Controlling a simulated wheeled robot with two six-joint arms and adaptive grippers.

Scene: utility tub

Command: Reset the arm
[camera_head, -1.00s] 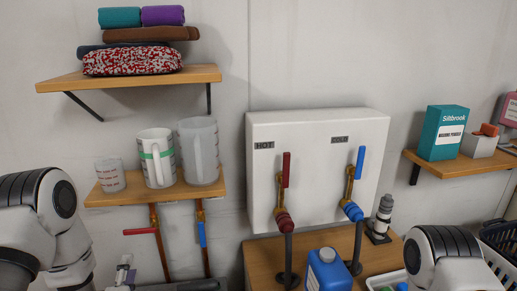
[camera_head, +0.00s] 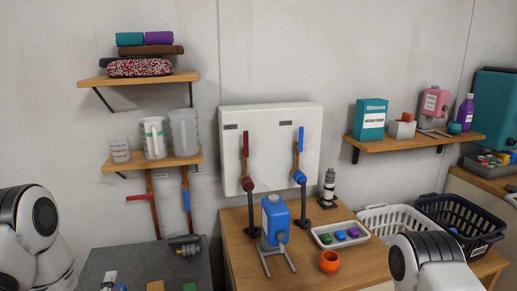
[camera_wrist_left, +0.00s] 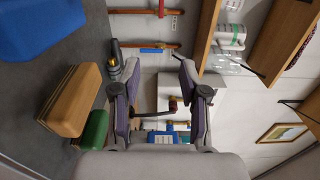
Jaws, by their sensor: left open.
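My left gripper (camera_wrist_left: 160,70) shows in the left wrist view with its two fingers apart and nothing between them. The grey counter (camera_wrist_left: 95,25) lies on the left side of that view, with a tan block (camera_wrist_left: 70,100) and a green block (camera_wrist_left: 92,130) on it, apart from the fingers. In the head view my left arm (camera_head: 35,225) shows at the left edge and my right arm (camera_head: 435,262) at the lower right. The fingers of both grippers are out of sight there.
A wooden bench (camera_head: 235,240) holds a blue jug (camera_head: 274,222) on a stand, an orange cup (camera_head: 329,262) and a white tray (camera_head: 322,237). A black basket (camera_head: 450,212) stands right. Wall shelves hold cups (camera_head: 154,140) and a teal box (camera_head: 370,120).

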